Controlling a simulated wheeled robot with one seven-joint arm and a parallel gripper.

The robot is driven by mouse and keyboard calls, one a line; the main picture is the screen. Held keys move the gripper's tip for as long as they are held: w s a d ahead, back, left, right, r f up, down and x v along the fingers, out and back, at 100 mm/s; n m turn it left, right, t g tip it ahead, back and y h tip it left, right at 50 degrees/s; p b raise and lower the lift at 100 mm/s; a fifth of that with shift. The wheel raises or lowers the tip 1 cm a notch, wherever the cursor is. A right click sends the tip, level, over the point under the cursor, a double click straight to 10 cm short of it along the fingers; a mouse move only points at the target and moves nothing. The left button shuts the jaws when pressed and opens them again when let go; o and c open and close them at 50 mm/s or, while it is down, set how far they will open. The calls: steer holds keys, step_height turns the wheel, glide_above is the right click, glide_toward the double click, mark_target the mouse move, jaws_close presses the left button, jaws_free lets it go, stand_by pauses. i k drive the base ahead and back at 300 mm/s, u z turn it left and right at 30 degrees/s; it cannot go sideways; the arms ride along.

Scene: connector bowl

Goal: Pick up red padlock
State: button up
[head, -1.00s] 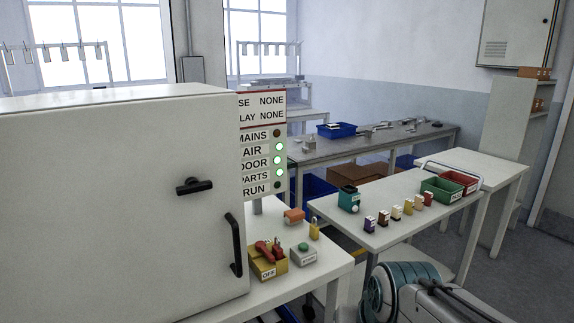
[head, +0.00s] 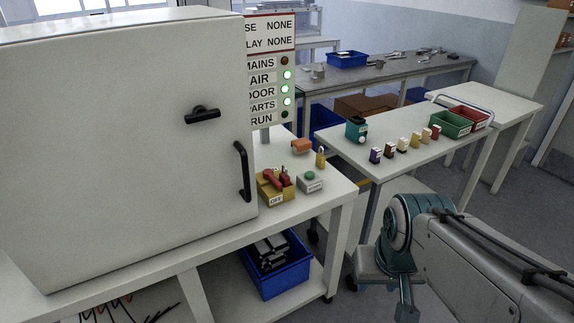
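A small red piece, perhaps the red padlock (head: 284,175), stands at the right side of a yellow switch box (head: 274,192) on the white bench. It is too small to make out its shackle or whether it hangs on the box. A red switch handle (head: 268,178) sits on the same box. A yellow padlock (head: 320,158) stands behind to the right. My arm is at the lower right, well apart from the box. Grey and teal parts at its end, perhaps my gripper (head: 398,288), hang beyond the bench edge; I cannot make out its fingertips.
A grey button box (head: 311,182) and an orange block (head: 301,146) stand close to the yellow box. A large white cabinet (head: 125,150) closes off the left. A blue bin (head: 275,268) sits below the bench. A side table (head: 400,163) holds several small coloured items.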

mark_target(285, 178)
steer(key=u, duration=0.45)
steer(key=i, duration=1.2)
